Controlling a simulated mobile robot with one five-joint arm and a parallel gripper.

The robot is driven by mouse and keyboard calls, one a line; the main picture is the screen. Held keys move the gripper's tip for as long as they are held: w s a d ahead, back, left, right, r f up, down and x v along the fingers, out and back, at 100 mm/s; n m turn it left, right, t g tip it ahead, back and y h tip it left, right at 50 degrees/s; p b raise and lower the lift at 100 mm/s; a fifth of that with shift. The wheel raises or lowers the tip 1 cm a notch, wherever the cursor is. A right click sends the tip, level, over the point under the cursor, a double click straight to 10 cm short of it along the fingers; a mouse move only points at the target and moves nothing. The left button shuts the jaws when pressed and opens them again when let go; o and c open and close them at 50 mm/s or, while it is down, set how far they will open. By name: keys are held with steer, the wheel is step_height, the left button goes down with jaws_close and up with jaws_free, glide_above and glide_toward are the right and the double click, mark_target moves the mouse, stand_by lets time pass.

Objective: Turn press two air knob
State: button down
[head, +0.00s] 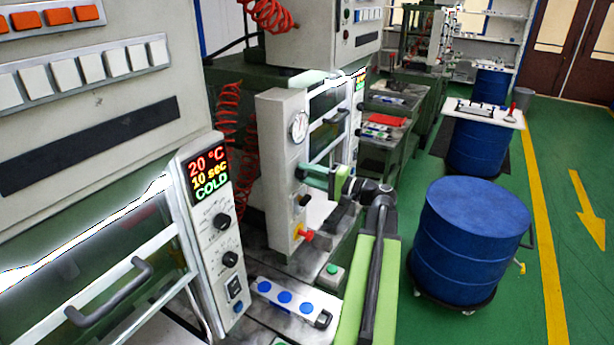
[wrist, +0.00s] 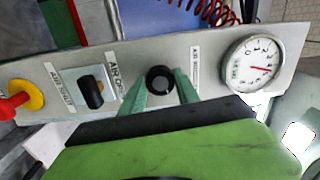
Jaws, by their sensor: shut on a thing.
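The air knob is a round black knob (wrist: 160,78) on a pale control panel, in the middle of the wrist view. In the head view this panel (head: 280,180) is on the second press, behind the nearer one, and my gripper hides the knob. My gripper (head: 304,170) reaches the panel just below the gauge. In the wrist view its two green fingers (wrist: 163,84) stand on either side of the knob, shut on it. A white dial gauge (wrist: 253,64) is to the right, with a red needle.
A black switch (wrist: 92,92) and a red and yellow knob (wrist: 20,100) sit left of the air knob in the wrist view. The nearer press has a display (head: 208,175) reading 20 °C, 10 sec, COLD.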

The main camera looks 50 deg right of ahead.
steer(key=shift+m, duration=0.3)
steer(key=c, duration=0.9)
jaws_free()
steer(key=shift+s, duration=0.1)
steer(key=v, duration=1.7)
steer(key=shift+s, duration=0.2)
steer(key=shift+f, duration=0.1)
